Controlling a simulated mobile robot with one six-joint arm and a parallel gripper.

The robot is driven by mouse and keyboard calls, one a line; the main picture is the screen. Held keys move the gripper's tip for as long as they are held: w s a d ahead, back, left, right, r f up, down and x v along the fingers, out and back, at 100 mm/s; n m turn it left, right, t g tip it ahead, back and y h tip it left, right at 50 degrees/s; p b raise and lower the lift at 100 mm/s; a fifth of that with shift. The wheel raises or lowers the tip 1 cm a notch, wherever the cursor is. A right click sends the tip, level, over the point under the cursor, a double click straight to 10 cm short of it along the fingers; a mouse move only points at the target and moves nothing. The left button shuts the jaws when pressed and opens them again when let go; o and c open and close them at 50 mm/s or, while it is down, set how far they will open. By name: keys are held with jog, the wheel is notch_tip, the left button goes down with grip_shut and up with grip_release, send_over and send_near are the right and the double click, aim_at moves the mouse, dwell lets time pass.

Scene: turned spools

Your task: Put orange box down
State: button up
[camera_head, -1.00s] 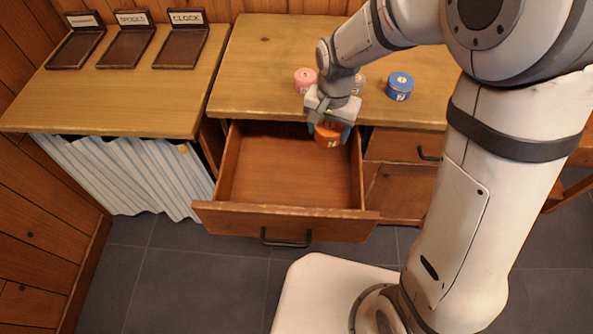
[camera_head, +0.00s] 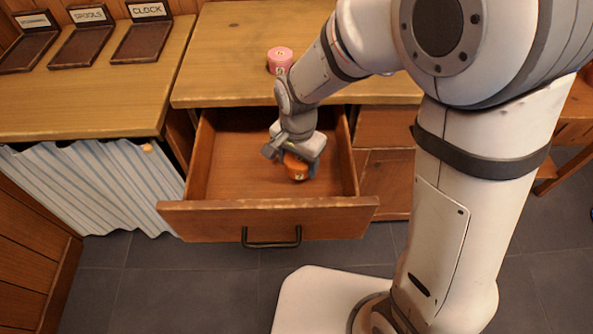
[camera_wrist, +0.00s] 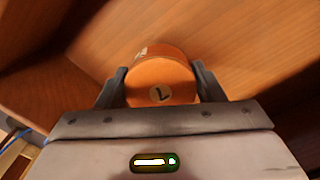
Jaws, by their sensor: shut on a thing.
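The orange box (camera_head: 296,168) is a small round box with a pale round label bearing a dark mark. My gripper (camera_head: 293,160) is shut on it, over the open drawer (camera_head: 235,165). In the wrist view the orange box (camera_wrist: 161,82) sits between the two dark fingers of my gripper (camera_wrist: 161,88), with wood of the drawer behind it. I cannot tell whether the box touches the drawer floor. The drawer looks empty where its floor shows.
A pink round box (camera_head: 280,58) stands on the desk top above the drawer. Three dark trays with name cards, one reading CLOCK (camera_head: 143,40), stand on the left counter. A striped curtain (camera_head: 90,188) hangs below that counter. The left part of the drawer is free.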

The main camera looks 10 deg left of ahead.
aim_at(298, 171)
jog(key=shift+f+b, duration=0.45)
jog(key=shift+f, duration=1.55)
jog(key=shift+f, duration=0.15)
jog(key=o, duration=1)
notch_tip(298, 171, up, 12)
jog(key=p, duration=0.3)
jog(key=shift+n+t, duration=0.4)
jog(key=shift+n, duration=0.4)
jog(key=d+r, duration=0.1)
jog(key=d, duration=0.3)
jog(key=d+r, duration=0.2)
jog(key=d, duration=0.2)
jog(key=d+r, duration=0.1)
jog(key=d, duration=0.3)
jog(key=shift+s+d+r, duration=0.25)
jog(key=shift+s+r, duration=0.05)
jog(key=s+d+n, duration=0.1)
jog(key=s+d, duration=0.1)
jog(key=d, duration=0.2)
jog(key=s+d+r, duration=0.1)
jog(key=s+d, duration=0.1)
jog(key=d, duration=0.2)
jog(key=s+d+r+n, duration=0.1)
jog(key=s+d, duration=0.1)
jog(key=d, duration=0.1)
jog(key=shift+s+d+n+t, duration=0.3)
jog(key=shift+d+t, duration=0.1)
